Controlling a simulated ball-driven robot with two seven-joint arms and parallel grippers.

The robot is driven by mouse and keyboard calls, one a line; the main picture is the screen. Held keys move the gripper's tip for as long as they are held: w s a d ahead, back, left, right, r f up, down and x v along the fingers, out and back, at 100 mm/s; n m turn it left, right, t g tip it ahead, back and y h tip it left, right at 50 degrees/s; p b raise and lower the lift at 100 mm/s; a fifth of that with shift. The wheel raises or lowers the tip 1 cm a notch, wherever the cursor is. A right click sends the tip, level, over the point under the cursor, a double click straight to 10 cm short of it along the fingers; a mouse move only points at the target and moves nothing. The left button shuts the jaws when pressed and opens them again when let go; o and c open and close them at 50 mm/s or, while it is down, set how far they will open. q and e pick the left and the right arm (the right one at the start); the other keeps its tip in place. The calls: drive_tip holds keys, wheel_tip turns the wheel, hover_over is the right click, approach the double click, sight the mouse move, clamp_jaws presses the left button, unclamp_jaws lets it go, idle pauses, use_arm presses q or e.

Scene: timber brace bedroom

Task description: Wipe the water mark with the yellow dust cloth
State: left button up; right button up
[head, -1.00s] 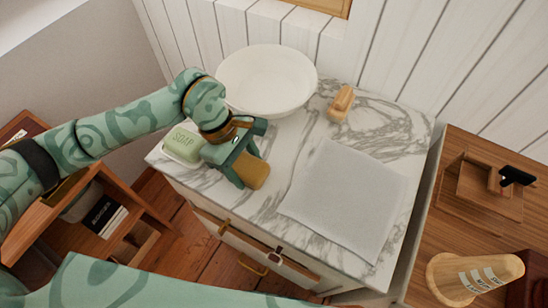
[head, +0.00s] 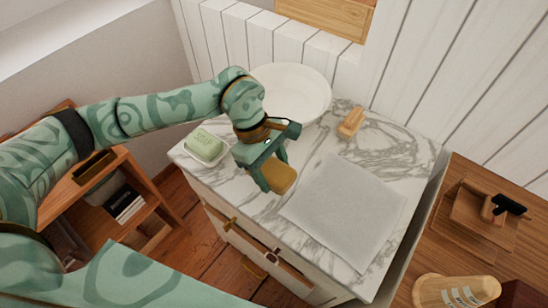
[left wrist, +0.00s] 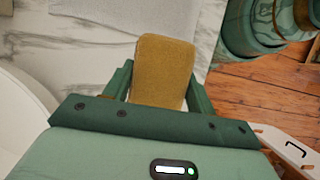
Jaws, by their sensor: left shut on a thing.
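The yellow dust cloth (head: 281,178), a mustard-coloured folded pad, is between the fingers of my left gripper (head: 274,172). The gripper is shut on it, over the front left of the marble counter (head: 318,137). In the left wrist view the cloth (left wrist: 163,72) stands out between the two green fingers (left wrist: 160,85). I cannot tell whether it touches the marble. A pale grey, flat square sheet (head: 345,207) lies to the right of the cloth. I cannot make out a separate water mark among the grey veins. My right gripper is not in view.
A green soap bar (head: 205,144) on a white dish is left of the gripper. A white basin (head: 300,92) stands behind it, and a wooden-handled brush (head: 352,121) behind the sheet. A wooden cabinet (head: 445,235) with objects stands at the right.

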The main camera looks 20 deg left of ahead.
use_arm(q)
wheel_tip(320, 180, up, 3)
drive_tip(key=shift+f+p, duration=0.1)
drive_tip(key=shift+p, duration=0.65)
drive_tip(key=shift+r, duration=0.4)
